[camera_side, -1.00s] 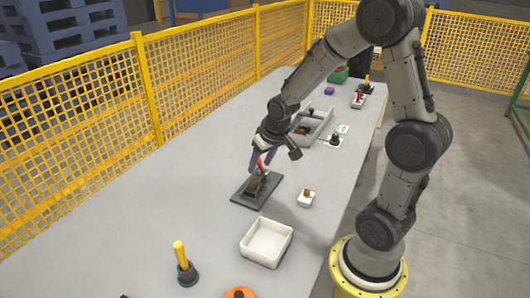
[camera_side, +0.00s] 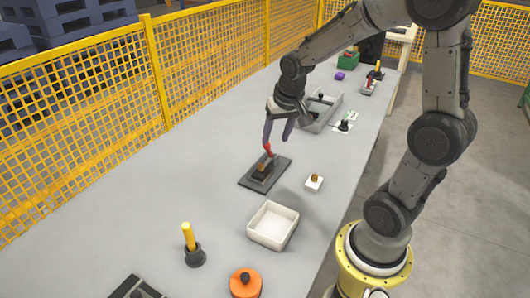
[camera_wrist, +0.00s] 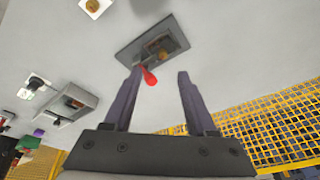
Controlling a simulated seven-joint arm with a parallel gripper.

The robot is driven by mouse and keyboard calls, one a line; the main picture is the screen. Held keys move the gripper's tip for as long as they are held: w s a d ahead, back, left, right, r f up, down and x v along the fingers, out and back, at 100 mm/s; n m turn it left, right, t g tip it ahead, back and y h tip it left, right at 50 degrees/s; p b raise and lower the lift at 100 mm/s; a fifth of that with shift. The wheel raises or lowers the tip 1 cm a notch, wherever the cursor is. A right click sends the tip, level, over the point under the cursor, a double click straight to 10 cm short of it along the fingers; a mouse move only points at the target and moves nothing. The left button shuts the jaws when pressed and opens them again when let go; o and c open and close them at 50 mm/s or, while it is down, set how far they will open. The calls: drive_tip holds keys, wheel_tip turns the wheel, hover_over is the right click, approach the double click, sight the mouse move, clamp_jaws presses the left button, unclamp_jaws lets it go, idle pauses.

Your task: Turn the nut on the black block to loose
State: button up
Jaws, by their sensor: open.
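A dark plate (camera_side: 252,183) on the table bears a brass-coloured fitting (camera_side: 261,169) with a red lever (camera_side: 268,149) standing up from it. My gripper (camera_side: 277,141) is open and empty above this plate, its fingers pointing down close to the lever's red end. In the wrist view the lever (camera_wrist: 149,76) lies by the left finger of my gripper (camera_wrist: 160,75); whether they touch I cannot tell. A small white block with a brass nut (camera_side: 314,178) sits to the right. A black piece (camera_side: 344,126) stands on a white card farther back. I cannot make out which is the black block with the nut.
A white bin (camera_side: 252,235), an orange disc (camera_side: 245,287) and a yellow peg in a black holder (camera_side: 195,257) are in front. A dark item (camera_side: 125,290) is cut off at the bottom edge. A grey tray (camera_side: 331,112) stands behind my gripper. The table's left side is clear.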

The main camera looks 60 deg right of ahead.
sight(260, 165)
drive_tip(key=w+d+m+g+y, duration=0.2)
drive_tip(key=w+d+m+g, duration=0.1)
drive_tip(key=w+m, duration=0.45)
drive_tip(key=f, duration=0.9)
drive_tip(key=s+f, duration=0.1)
drive_tip(key=f, duration=0.3)
drive_tip(key=shift+a+f, duration=0.15)
drive_tip(key=shift+f, duration=0.05)
clamp_jaws()
